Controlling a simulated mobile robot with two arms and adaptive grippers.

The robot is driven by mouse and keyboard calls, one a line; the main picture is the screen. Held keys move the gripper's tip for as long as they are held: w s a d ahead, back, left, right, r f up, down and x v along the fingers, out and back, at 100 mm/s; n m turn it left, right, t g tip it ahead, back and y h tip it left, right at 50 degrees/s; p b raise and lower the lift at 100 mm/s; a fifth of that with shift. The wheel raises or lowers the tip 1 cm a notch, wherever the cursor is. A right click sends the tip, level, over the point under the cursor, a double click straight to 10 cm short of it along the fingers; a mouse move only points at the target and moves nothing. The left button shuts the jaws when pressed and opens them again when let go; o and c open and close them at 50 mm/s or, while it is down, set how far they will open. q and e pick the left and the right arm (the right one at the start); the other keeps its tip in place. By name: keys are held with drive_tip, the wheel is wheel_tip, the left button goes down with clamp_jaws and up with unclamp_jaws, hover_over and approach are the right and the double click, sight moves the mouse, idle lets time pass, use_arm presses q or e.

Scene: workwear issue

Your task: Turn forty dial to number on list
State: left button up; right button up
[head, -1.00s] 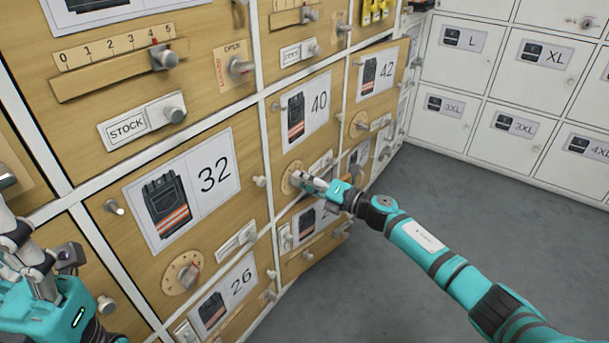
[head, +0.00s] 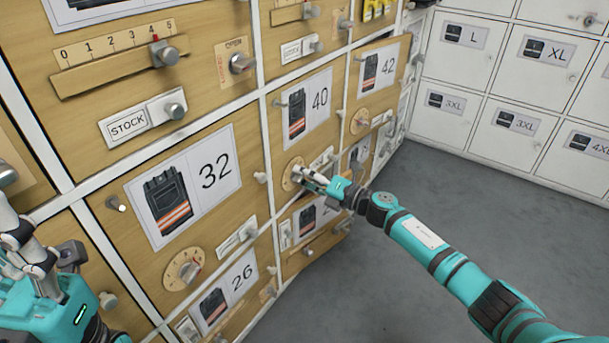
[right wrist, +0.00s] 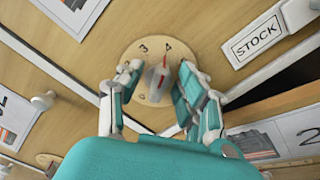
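The forty dial (head: 288,178) is a round wooden disc on the panel labelled 40 (head: 307,108). My right gripper (head: 303,174) is at it and partly covers it in the head view. In the right wrist view the dial (right wrist: 136,59) shows digits 3 and 4 along its top. Its grey knob (right wrist: 157,79) has a red pointer line aimed up, near the 4. The right fingers (right wrist: 158,74) stand on either side of the knob, with gaps visible. My left gripper (head: 38,255) is at the left edge, partly cut off. I see no readable list.
The 32 panel (head: 185,187) has its own dial (head: 183,269). A slider (head: 164,53) with a 0 to 5 scale sits above. STOCK plates and pegs stick out from the panels. White lockers (head: 457,70) stand at the right. The grey floor (head: 400,240) is clear.

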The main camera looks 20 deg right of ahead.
drive_tip(key=v, duration=1.2)
